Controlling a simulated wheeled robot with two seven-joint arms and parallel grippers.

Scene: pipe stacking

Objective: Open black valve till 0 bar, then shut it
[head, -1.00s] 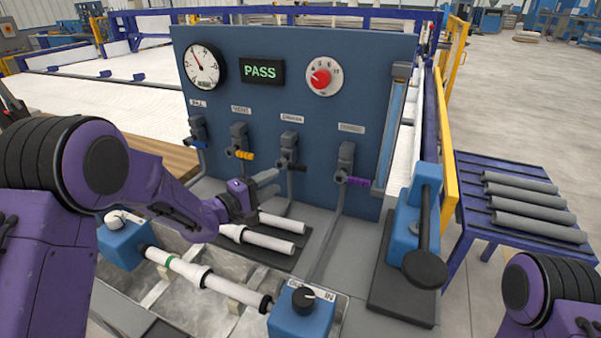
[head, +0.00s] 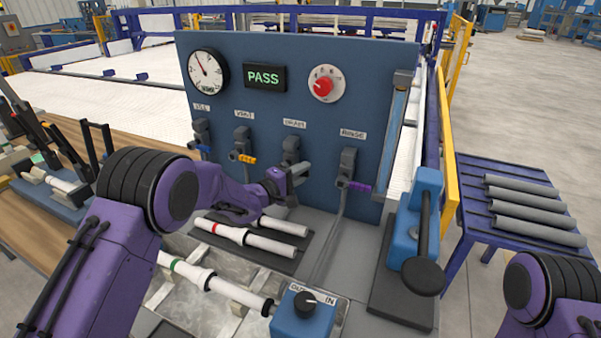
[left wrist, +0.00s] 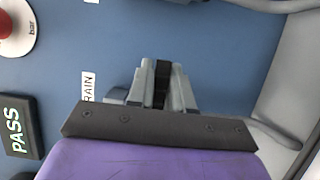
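The black valve (head: 291,149) is on the blue panel under the DRAIN label; its black handle (left wrist: 161,80) shows in the left wrist view. My left gripper (head: 298,171) is at this valve. In the left wrist view its two grey fingers (left wrist: 162,92) stand close on either side of the black handle and look shut on it. In the head view the fingers hide most of the handle. The round pressure gauge (head: 207,72) has its needle pointing up and slightly left; its numbers are too small to read. My right gripper is out of view.
A yellow-handled valve (head: 242,147) stands left of the black one, a purple-handled valve (head: 347,168) right. The panel also carries a PASS display (head: 265,77) and red knob (head: 324,86). White pipes (head: 265,241) lie below my left forearm. A blue pump with lever (head: 415,225) stands right.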

